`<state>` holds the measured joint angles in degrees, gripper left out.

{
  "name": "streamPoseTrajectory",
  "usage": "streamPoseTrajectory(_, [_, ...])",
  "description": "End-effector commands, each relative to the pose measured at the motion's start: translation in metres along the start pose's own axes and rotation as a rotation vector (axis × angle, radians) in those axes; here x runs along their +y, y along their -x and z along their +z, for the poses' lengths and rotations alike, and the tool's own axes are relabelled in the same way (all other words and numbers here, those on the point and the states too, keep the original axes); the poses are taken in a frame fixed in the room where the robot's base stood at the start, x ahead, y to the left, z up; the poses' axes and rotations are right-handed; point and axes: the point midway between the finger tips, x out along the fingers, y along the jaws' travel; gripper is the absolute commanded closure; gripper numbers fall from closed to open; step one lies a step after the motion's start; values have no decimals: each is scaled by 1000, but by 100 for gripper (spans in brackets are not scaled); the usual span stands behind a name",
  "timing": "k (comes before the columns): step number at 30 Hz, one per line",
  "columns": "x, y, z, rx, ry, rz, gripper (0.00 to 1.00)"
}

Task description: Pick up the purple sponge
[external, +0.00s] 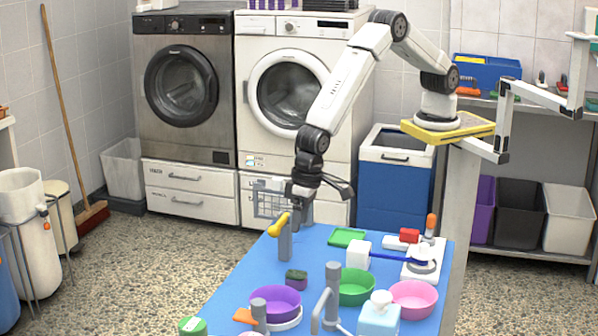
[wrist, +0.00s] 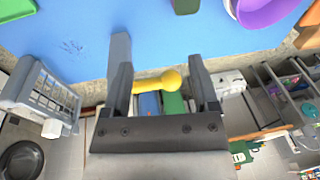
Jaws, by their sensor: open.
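The purple sponge (external: 296,280) lies on the blue table, with a dark green top and a purple side. It is just behind the purple bowl (external: 275,302). At the top edge of the wrist view, a dark green block (wrist: 186,5) looks like the sponge, partly cut off. My gripper (external: 304,200) is open and empty, above the table's far left edge. In the wrist view its two fingers (wrist: 160,70) stand apart, pointing at the blue surface. It is well above and behind the sponge, not touching it.
A grey post (external: 285,243) with a yellow knobbed piece (external: 277,225) stands close to my gripper. A second post (external: 332,290) stands in front.

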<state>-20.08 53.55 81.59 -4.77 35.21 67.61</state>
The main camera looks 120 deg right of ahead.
Motion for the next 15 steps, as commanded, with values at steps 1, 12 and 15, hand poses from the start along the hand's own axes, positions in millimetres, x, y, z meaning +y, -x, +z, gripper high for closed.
streamPoseTrajectory(1, [-10, -11, 6, -1, -24, 2, 24])
streamPoseTrajectory(12, [-39, -43, 25, 0, -149, 7, 24])
streamPoseTrajectory(15, [-40, -44, 26, 0, -153, 7, 24])
